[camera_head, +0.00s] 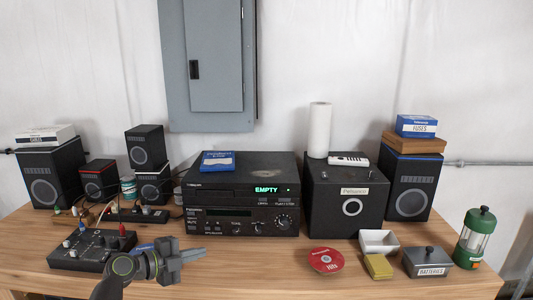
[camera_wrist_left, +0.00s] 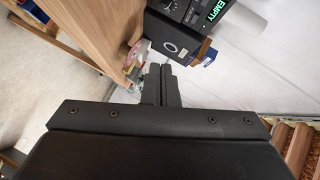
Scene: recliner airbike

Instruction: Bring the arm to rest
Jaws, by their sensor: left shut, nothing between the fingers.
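My left gripper (camera_head: 192,254) is above the front left part of the wooden table (camera_head: 300,262), in front of the stereo stack. Its arm comes in from the bottom left of the head view. In the left wrist view the two fingers (camera_wrist_left: 161,82) lie together, shut, with nothing between them. The gripper looks clear of the objects around it, though the small mixer (camera_head: 92,249) is close on its left. My right gripper is in neither view.
A stereo stack (camera_head: 240,205) reading EMPTY stands behind the gripper, with a black box speaker (camera_head: 345,203) to its right. A red disc (camera_head: 326,260), a white tray (camera_head: 379,242), a batteries box (camera_head: 427,262) and a green lantern (camera_head: 474,240) stand at right. Table between gripper and disc is clear.

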